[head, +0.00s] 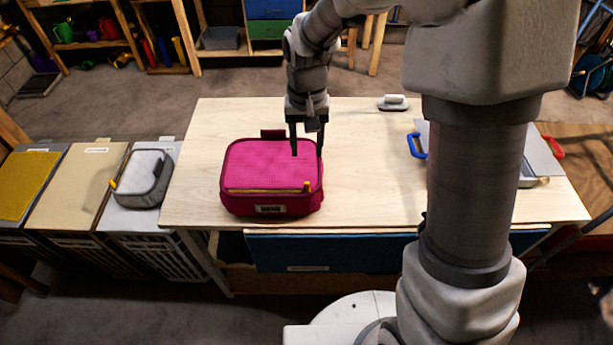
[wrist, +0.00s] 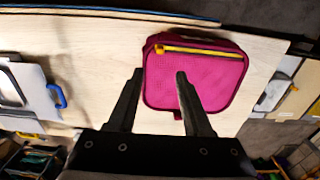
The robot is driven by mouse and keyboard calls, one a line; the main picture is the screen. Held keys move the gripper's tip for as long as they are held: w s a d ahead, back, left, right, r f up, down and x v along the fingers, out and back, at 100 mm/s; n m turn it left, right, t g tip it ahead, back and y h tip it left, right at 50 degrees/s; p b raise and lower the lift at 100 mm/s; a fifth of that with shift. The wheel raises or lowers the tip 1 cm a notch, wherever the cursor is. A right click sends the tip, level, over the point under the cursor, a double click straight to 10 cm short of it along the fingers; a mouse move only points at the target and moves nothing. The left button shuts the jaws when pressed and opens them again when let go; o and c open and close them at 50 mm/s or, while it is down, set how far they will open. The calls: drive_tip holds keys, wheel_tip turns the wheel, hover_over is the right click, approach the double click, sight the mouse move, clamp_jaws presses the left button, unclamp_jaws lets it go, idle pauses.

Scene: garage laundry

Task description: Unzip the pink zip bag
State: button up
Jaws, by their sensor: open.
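The pink zip bag (head: 268,166) lies on the left half of the light wooden table, with a yellow zip along its front edge. My gripper (head: 307,151) is open and empty, pointing down over the bag's back right part. In the wrist view one finger of my gripper (wrist: 159,75) overlaps the bag and the other is beside it. Whether the fingertips touch it is unclear.
The wooden table (head: 370,190) is clear right of the bag. A brush-like tool (head: 393,103) lies at its back edge. A metal tray with a blue handle (head: 416,146) and a red handle stands at right, partly behind my arm. A grey pouch (head: 143,178) lies on a bin at left.

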sight(307, 182)
wheel_tip(307, 182, down, 12)
drive_tip(key=shift+f+p, duration=0.15)
drive_tip(key=shift+p, duration=0.25)
drive_tip(key=shift+c, duration=0.2)
clamp_jaws()
idle(1.2)
